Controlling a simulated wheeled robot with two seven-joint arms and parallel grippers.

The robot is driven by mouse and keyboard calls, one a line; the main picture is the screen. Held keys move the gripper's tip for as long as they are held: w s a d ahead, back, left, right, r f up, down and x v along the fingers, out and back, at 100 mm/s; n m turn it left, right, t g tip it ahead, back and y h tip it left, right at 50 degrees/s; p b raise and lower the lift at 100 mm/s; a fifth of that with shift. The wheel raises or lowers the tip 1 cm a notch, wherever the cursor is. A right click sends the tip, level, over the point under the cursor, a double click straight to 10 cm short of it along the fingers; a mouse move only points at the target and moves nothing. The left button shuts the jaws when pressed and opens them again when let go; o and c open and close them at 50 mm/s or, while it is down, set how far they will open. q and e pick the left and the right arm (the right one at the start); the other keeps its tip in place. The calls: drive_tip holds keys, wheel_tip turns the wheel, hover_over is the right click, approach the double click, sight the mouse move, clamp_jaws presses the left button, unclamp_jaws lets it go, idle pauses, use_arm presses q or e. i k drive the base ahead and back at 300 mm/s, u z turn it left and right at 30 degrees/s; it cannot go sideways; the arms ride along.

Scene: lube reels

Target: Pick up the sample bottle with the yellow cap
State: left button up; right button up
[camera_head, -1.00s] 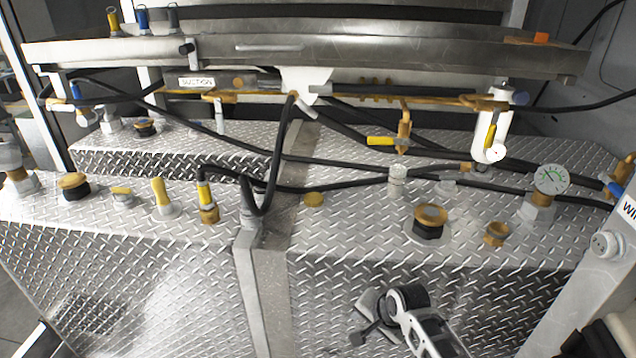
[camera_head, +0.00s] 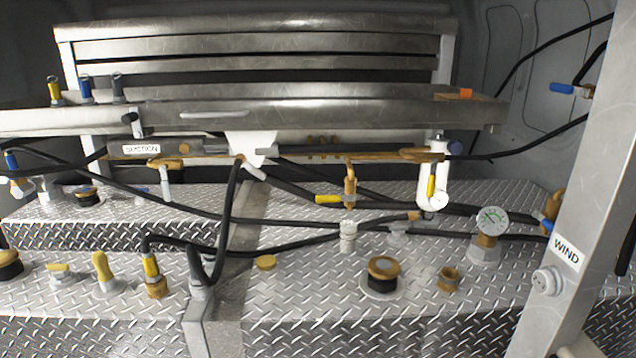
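A small upright yellow item (camera_head: 54,92) stands at the left on the steel shelf (camera_head: 300,114). It may be the sample bottle with the yellow cap, but it is too small to tell cap from body. A similar blue item (camera_head: 86,89) and a grey one (camera_head: 118,88) stand just to its right. Neither of my grippers shows now, so nothing is seen touching these items.
The diamond-plate tank tops (camera_head: 320,290) carry several fittings, including a black-and-brass filler cap (camera_head: 383,272) and a pressure gauge (camera_head: 491,221).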

sight(348, 235)
drive_tip(key=k, duration=0.5)
drive_tip(key=u, duration=1.6)
drive_tip(key=i, duration=1.3)
drive_tip(key=z, duration=1.35)
